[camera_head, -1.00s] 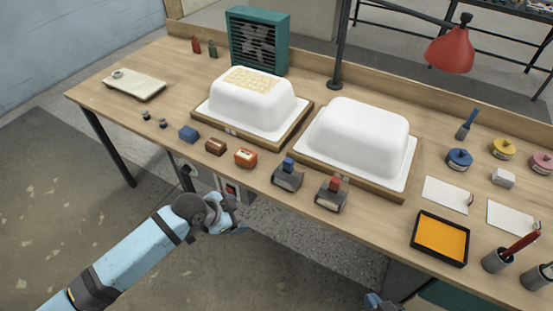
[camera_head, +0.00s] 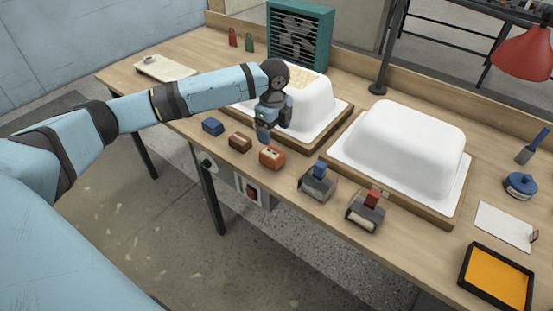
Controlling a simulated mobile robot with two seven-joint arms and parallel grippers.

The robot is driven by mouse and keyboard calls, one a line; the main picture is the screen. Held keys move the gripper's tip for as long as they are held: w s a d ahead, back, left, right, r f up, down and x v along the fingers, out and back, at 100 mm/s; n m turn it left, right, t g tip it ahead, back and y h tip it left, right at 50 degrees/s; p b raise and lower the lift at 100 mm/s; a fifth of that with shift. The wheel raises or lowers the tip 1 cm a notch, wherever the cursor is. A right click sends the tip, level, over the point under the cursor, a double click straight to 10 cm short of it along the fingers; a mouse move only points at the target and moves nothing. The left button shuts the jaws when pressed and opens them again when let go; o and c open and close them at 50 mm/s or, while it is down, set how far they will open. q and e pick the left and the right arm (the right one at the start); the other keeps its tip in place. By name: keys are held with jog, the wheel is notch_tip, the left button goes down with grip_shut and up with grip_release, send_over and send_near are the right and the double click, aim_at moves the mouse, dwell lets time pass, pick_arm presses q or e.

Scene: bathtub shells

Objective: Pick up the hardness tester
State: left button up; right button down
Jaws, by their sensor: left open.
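A small orange-red device with a pale face (camera_head: 271,157) sits near the table's front edge; it may be the hardness tester, but I cannot tell for sure. My left gripper (camera_head: 271,131) is open and points down, just above and behind this device in the picture. Nothing shows between its fingers. A brown block (camera_head: 240,142) and a blue block (camera_head: 213,127) lie to the left of the device. My right gripper is out of view.
Two white tub shells stand on wooden boards; my arm partly covers the left shell (camera_head: 312,105), and the right shell (camera_head: 410,140) is clear. A blue-topped tool (camera_head: 317,183) and a red-topped tool (camera_head: 366,210) stand along the front edge. An orange tray (camera_head: 498,278) is at right.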

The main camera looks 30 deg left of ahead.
aim_at(272, 152)
pick_arm(q)
notch_tip(272, 152, down, 5)
jog(key=shift+f, duration=0.1)
jog(key=f, duration=0.3)
jog(key=f+b, duration=0.1)
jog(key=shift+s+a+f, duration=0.2)
jog(key=shift+s+f, duration=0.05)
jog(key=shift+s, duration=0.15)
jog(key=shift+f, duration=0.5)
jog(key=shift+r, duration=0.1)
jog(key=c, duration=1.1)
